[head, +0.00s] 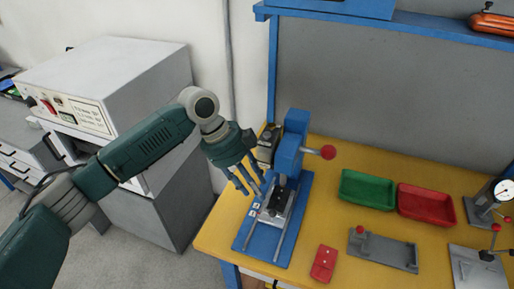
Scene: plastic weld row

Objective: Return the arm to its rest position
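My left arm comes in from the left, and its gripper (248,182) hangs over the left edge of the yellow workbench. The fingers point down, close to the blue press (290,150) with the red ball knob. The fingers look spread apart, and I see nothing held between them. They are beside the left side of the press and its blue base plate (258,243); whether they touch it I cannot tell. My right gripper is not in view.
A grey cabinet machine (118,68) stands left of the yellow workbench (215,236). On the bench are a green tray (367,189), a red tray (426,203), a red block (324,263), a grey fixture (383,251) and a dial gauge stand (484,208). A blue shelf rail (400,22) crosses above.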

